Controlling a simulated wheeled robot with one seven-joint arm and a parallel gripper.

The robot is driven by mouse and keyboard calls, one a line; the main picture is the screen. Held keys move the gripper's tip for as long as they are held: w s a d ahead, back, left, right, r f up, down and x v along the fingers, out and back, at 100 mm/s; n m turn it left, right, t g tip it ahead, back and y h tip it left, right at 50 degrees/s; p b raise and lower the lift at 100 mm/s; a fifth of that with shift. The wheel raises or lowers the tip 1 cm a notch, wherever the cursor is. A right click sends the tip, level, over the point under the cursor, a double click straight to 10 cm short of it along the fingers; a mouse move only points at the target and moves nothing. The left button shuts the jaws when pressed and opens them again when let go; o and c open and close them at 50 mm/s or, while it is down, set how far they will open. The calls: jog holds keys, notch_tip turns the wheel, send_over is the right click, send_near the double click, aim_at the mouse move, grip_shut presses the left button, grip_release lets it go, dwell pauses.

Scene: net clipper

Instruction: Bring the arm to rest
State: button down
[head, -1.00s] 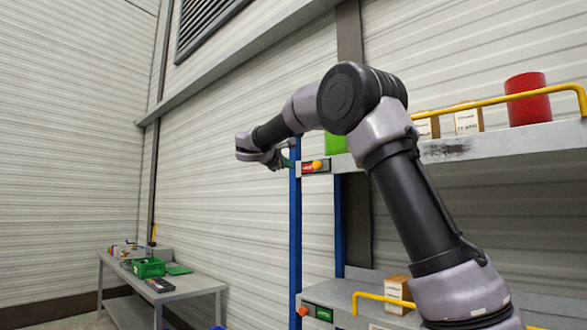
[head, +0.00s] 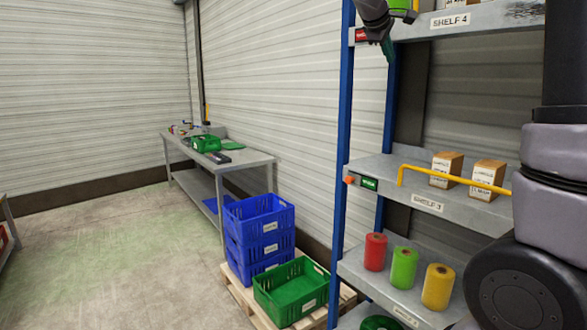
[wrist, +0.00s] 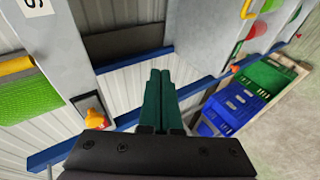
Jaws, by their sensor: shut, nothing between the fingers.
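My gripper (head: 388,46) shows at the top of the head view, in front of the left end of the shelf marked SHELF 4 (head: 490,22). Its two dark green fingers (wrist: 160,88) lie side by side, shut, in the wrist view, with nothing between them. The fingers point down in the head view. Other parts of my arm fill the right edge of the head view. The arm links between them and the gripper are out of frame.
The rack's blue post (head: 346,150) stands close by my gripper. Below are SHELF 3 (head: 410,190) with boxes, and red, green and yellow rolls. Blue crates (head: 260,225) and a green crate (head: 292,292) stand on a pallet. A table (head: 245,162) stands behind; floor at left is clear.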

jog(key=s+d+f+m+g+y, duration=0.1)
jog(key=s+f+m+y, duration=0.2)
jog(key=s, duration=0.5)
jog(key=s+d+f+m+g+y, duration=0.1)
jog(key=s+d+f+m+g, duration=0.15)
jog(key=s+f, duration=0.4)
jog(key=s+a+f+m+y, duration=0.2)
jog(key=s+a+f+m, duration=0.1)
jog(key=s, duration=0.5)
jog(key=s+a+f+m+t+y, duration=0.1)
jog(key=s+a+f+m+y, duration=0.1)
jog(key=s, duration=0.6)
notch_tip(320, 180, down, 2)
jog(key=shift+s+a+f+m+y, duration=0.1)
jog(key=shift+s+a+m+y, duration=0.45)
jog(key=shift+m, duration=0.6)
jog(key=shift+w, duration=0.2)
